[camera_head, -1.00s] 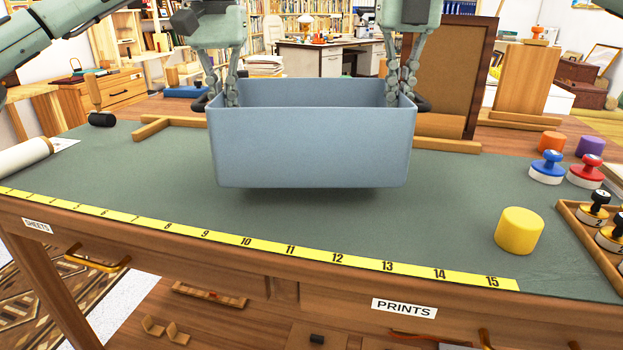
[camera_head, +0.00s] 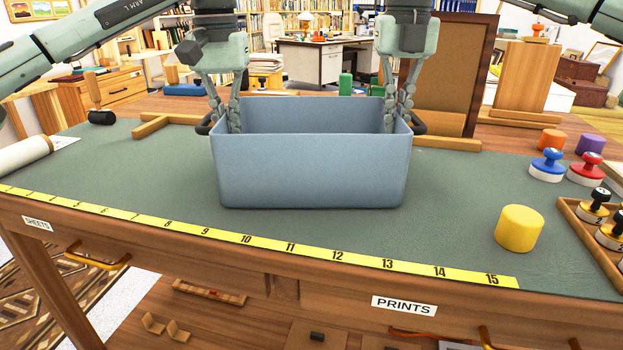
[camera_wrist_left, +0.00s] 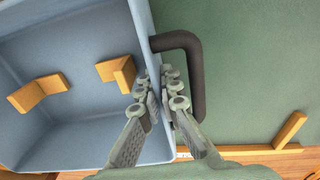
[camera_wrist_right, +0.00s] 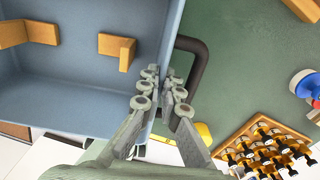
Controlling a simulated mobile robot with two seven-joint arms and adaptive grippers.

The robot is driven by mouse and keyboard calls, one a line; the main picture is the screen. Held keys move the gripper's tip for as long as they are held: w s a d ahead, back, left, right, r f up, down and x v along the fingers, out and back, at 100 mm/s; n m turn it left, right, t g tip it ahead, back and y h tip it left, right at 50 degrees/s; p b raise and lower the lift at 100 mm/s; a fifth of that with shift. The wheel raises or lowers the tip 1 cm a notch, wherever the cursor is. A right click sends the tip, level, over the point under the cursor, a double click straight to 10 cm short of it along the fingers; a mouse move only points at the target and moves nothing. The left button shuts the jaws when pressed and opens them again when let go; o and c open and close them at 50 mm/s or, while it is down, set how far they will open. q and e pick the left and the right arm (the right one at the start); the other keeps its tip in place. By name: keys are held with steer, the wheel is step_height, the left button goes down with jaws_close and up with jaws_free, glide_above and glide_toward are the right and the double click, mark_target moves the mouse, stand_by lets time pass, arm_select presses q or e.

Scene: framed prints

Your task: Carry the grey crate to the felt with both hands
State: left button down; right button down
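The grey crate (camera_head: 312,172) is upright over the green felt (camera_head: 130,185) of the bench, its base at or very close to the felt; no clear gap shows. My left gripper (camera_head: 226,122) is shut on its left wall, and my right gripper (camera_head: 397,122) is shut on its right wall. In the left wrist view, the fingers (camera_wrist_left: 165,98) pinch the rim beside a dark handle (camera_wrist_left: 190,75). The right wrist view shows the same grip (camera_wrist_right: 160,95) beside the other handle (camera_wrist_right: 192,62). Wooden corner pieces (camera_wrist_left: 118,73) lie inside the crate.
A yellow cylinder (camera_head: 519,229), blue stamp (camera_head: 547,166) and red stamp (camera_head: 587,168) stand to the right, near a wooden stamp tray (camera_head: 580,232). A yellow ruler strip (camera_head: 300,249) runs along the front edge. Felt left of the crate is clear.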

arm_select(q)
steer(key=c, duration=2.2)
jaws_free()
steer(key=shift+a+f, duration=0.1)
steer(key=shift+f, duration=0.15)
arm_select(e)
steer(key=c, duration=2.2)
jaws_free()
steer(key=shift+d+f, duration=0.1)
steer(key=shift+f, duration=0.15)
arm_select(q)
steer(key=o, duration=0.5)
arm_select(e)
steer(key=o, duration=0.5)
arm_select(q)
steer(key=shift+r, duration=0.15)
step_height(320, 180, up, 8)
steer(key=shift+f, duration=0.1)
arm_select(e)
steer(key=shift+r, duration=0.1)
step_height(320, 180, up, 12)
